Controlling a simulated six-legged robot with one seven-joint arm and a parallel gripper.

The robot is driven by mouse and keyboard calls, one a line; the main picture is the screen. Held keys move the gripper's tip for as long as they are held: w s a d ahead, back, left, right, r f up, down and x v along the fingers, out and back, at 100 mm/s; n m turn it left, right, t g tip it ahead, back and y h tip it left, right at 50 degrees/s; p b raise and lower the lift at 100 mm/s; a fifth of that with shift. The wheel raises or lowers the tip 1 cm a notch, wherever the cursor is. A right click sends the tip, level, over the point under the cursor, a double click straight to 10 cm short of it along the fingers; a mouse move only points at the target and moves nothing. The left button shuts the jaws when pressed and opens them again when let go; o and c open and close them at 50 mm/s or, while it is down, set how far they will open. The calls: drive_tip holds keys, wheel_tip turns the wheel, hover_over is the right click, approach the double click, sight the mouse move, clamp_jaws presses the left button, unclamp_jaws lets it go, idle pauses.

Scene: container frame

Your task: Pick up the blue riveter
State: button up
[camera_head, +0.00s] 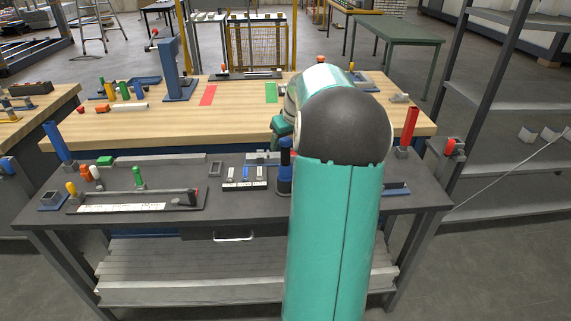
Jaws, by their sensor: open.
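I cannot tell for sure which blue thing is the riveter. A dark blue upright object (285,168) stands on the grey workbench, just left of my arm and partly covered by it. A long blue bar (57,143) leans at the left end of the same bench. A blue upright stand (175,68) is on the wooden bench behind. My teal arm reaches forward over the right half of the grey bench.
The grey workbench (232,203) holds a dark tray (136,209), small coloured pieces and a red upright block (408,127). The wooden bench (235,113) behind holds more parts. Metal shelves (510,107) stand at the right. Some bare bench top shows left of my arm.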

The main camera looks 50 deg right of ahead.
sight(285, 164)
drive_tip(key=x, duration=0.3)
drive_tip(key=c, duration=1)
drive_tip(key=shift+r, duration=0.1)
drive_tip(key=shift+c, duration=0.3)
